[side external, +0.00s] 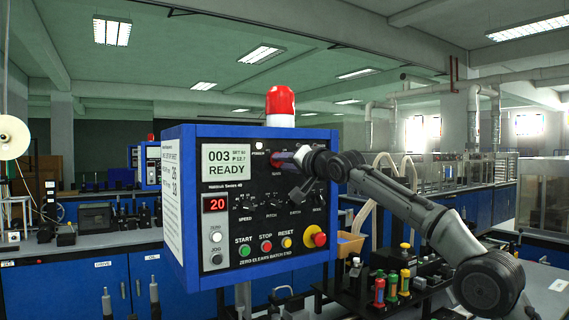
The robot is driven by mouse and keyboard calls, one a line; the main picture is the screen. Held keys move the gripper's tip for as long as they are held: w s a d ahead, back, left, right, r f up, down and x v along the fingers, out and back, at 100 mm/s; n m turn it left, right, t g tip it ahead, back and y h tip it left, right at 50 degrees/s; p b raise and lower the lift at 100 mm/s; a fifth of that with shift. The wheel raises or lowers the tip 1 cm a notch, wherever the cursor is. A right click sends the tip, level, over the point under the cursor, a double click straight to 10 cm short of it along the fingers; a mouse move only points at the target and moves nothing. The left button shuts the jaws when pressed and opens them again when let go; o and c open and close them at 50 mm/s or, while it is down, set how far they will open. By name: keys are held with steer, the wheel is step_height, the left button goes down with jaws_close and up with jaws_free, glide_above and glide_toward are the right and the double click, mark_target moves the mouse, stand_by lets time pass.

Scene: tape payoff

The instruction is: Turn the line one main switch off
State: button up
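A blue control box (253,130) with a black front panel fills the middle of the side external view. A red switch (277,159) sits at the panel's upper middle, beside small "POWER" lettering; it looks like the main switch. My gripper (293,158) reaches in from the right and is right at this switch, covering part of it. The fingers are dark and small here, so I cannot tell whether they are open or closed on it. The switch's exact angle is partly hidden.
Below are a red "20" readout (216,204), several knobs (272,207), green START (244,250), red STOP (266,246), yellow RESET (286,242) and a red emergency button (314,236). A red beacon (280,103) tops the box. Bottles (391,287) stand below my arm.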

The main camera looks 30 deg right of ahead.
jaws_close()
steer(key=n, duration=0.7)
steer(key=shift+d+f, duration=0.1)
steer(key=n, duration=1.1)
steer(key=shift+d, duration=0.25)
stand_by(0.5)
